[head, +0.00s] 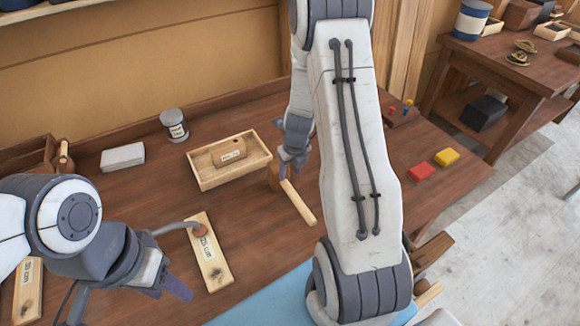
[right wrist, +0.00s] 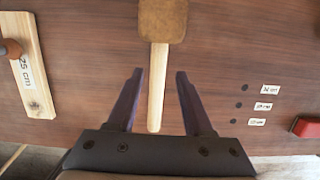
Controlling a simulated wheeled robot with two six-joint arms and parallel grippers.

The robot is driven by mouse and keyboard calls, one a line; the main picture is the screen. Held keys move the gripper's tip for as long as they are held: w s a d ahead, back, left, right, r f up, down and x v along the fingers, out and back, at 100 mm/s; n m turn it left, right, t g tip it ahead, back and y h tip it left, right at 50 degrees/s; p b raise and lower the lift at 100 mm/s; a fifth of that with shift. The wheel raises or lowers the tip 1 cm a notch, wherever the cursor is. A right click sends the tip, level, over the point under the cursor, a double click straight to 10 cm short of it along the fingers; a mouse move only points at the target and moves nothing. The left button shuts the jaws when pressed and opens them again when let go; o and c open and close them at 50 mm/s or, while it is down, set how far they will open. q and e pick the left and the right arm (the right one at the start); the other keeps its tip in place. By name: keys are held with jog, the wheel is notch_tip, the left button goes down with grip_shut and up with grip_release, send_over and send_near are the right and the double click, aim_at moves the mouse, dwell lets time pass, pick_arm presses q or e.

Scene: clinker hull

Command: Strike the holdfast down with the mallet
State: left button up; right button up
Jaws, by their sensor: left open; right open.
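The mallet, with a brown wooden head (head: 275,177) and pale handle (head: 298,203), lies on the bench; in the right wrist view its head (right wrist: 162,20) is at the top. My right gripper (head: 293,158) is open above it, with the handle (right wrist: 157,95) showing between the fingers, not gripped. The holdfast (head: 176,227) is a grey curved rod with an orange-brown pad, over a board labelled 25 cm (head: 215,270). Its pad (right wrist: 11,48) shows at the right wrist view's left edge. My left gripper (head: 172,285) is open in front of the holdfast, whose lower shaft is hidden.
A wooden tray (head: 202,176) with a block in it, a jar (head: 174,125) and a grey block (head: 123,157) stand at the back. Red (head: 421,173) and yellow (head: 446,157) blocks lie right. Labelled holes (right wrist: 244,88) are in the bench.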

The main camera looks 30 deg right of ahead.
aim_at(287, 184)
jog(key=f+b, duration=0.1)
jog(key=f, duration=0.1)
jog(key=f+b, duration=0.2)
jog(key=w+f+b, duration=0.1)
jog(key=f+b, duration=0.1)
jog(key=shift+w+f+b, duration=0.2)
jog(key=shift+f+b, duration=0.15)
jog(key=shift+f, duration=0.35)
jog(key=shift+w+f+b, duration=0.2)
jog(key=shift+f+b, duration=0.15)
jog(key=shift+f, duration=0.3)
grip_shut()
jog(key=shift+r, duration=0.25)
dwell(0.8)
jog(key=shift+r+p, duration=0.4)
jog(key=shift+p, duration=0.45)
